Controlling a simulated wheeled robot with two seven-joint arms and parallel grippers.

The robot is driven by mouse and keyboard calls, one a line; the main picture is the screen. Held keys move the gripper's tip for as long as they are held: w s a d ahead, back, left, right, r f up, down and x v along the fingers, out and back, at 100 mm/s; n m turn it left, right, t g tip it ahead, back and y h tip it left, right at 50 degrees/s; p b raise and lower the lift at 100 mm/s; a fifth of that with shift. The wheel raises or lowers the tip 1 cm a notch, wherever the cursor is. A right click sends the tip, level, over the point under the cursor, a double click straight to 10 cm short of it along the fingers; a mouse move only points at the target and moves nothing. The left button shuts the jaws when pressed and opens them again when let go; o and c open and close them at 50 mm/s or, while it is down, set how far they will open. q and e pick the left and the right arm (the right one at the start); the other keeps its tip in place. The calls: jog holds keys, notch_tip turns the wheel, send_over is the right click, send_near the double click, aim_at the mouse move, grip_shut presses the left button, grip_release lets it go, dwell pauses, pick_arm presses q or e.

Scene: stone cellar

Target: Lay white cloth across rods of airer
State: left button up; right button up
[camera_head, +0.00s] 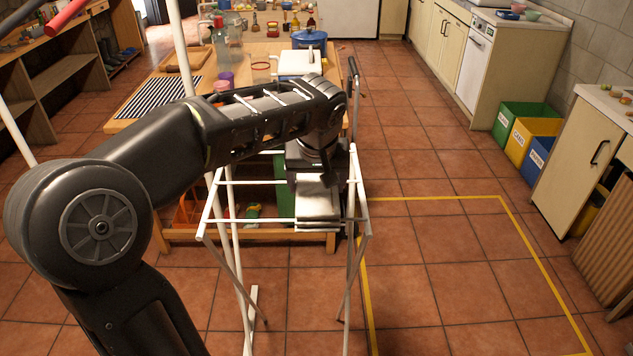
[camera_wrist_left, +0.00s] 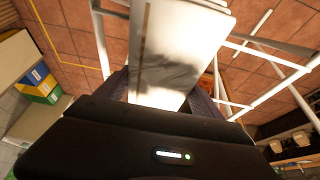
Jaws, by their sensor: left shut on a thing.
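The white airer (camera_head: 250,221) stands on the tiled floor below my left arm, its thin rods partly hidden by that arm. In the left wrist view its rods (camera_wrist_left: 270,60) run to the right of the cloth. My left gripper (camera_head: 312,180) points down over the airer and is shut on the white cloth (camera_head: 318,208). The cloth hangs in a narrow fold among the rods; I cannot tell whether it touches them. In the left wrist view the cloth (camera_wrist_left: 180,45) extends away from between the fingers. My right gripper is not in view.
A wooden table (camera_head: 125,125) with a striped mat, a blue pot (camera_head: 309,40) and other items stands behind the airer. Yellow tape (camera_head: 440,198) marks bare floor to the right. Green, yellow and blue bins (camera_head: 522,118) stand by the right cabinets. A white pole (camera_head: 181,50) rises at the left.

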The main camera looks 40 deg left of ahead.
pick_arm(q)
jog(key=o, duration=1.7)
jog(key=shift+o, duration=0.2)
jog(key=shift+r, duration=0.1)
jog(key=shift+r+p, duration=1.8)
jog(key=shift+r, duration=0.55)
jog(key=shift+r+p, duration=1.45)
jog(key=shift+r, duration=0.65)
